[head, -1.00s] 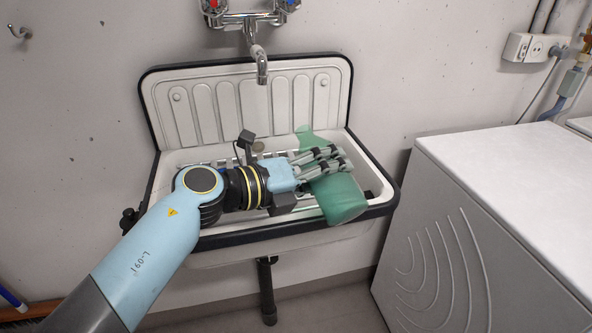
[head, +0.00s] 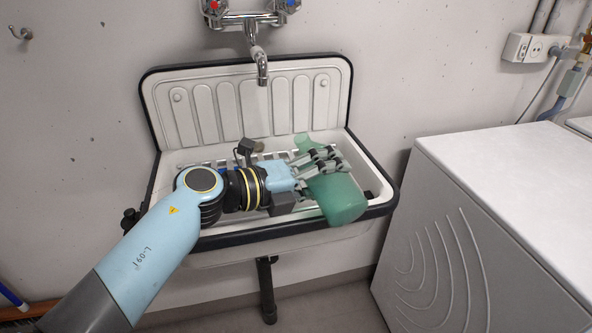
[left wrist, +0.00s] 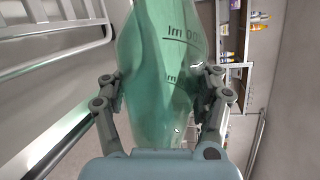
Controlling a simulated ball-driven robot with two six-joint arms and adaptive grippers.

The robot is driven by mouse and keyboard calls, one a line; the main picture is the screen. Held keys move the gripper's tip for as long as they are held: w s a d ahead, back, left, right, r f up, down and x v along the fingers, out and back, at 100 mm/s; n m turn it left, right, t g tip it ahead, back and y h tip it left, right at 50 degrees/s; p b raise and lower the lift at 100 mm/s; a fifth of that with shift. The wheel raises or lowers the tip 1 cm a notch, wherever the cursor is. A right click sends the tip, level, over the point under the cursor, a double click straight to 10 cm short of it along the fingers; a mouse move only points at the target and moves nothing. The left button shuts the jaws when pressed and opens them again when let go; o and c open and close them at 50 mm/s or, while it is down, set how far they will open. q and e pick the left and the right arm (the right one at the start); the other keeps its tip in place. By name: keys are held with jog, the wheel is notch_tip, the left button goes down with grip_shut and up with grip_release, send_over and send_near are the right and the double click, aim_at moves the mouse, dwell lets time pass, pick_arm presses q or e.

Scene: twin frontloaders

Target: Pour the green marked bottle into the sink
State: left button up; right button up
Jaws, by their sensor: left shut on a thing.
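A translucent green bottle (head: 338,197) with dark markings is held over the front right part of the white sink (head: 190,109). My left gripper (head: 325,162) is shut on its middle. In the head view the bottle lies tilted, its narrower end toward the back of the sink and its wide end over the front rim. In the left wrist view the bottle (left wrist: 165,75) fills the middle between the fingers. Whether liquid is leaving it cannot be told. My right gripper is not in view.
A chrome tap (head: 261,66) hangs above the sink's back. A white front-loading machine (head: 450,230) stands close at the right. The dark sink rim (head: 270,237) runs below my arm. In the left wrist view, shelves with bottles (left wrist: 257,22) show behind.

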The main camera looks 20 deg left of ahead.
aim_at(307, 151)
pick_arm(q)
jog(key=shift+w+a+f+n, duration=0.2)
jog(key=shift+w+f+n, duration=0.05)
jog(key=shift+f+n, duration=0.2)
jog(key=shift+r+n+g+p, duration=0.4)
jog(key=shift+r+n+p, duration=0.35)
jog(key=shift+p, duration=1.25)
jog(key=shift+w+a+n+h+p, duration=0.15)
jog(key=shift+n+h+p, duration=0.15)
jog(key=shift+n+p, duration=0.4)
jog(key=shift+w+a+f+n+h+p, duration=0.1)
jog(key=shift+w+a+n+h+p, duration=0.15)
jog(key=shift+n+p, duration=0.4)
jog(key=shift+w+a+r+n+g+h+p, duration=0.1)
jog(key=shift+r+n+g+h+p, duration=0.1)
jog(key=shift+r+n+p, duration=0.25)
jog(key=shift+w+a+r+n+g+h+p, duration=0.1)
jog(key=shift+r+n+g+p, duration=0.1)
jog(key=shift+p, duration=0.45)
jog(key=shift+w+a+r+n+h+p, duration=0.15)
jog(key=shift+w+a+r+n+p, duration=0.05)
jog(key=shift+r+n+p, duration=0.25)
jog(key=shift+w+a+r+n+h+p, duration=0.1)
jog(key=shift+w+a+r+n+p, duration=0.15)
jog(key=shift+n+p, duration=0.3)
dwell(1.5)
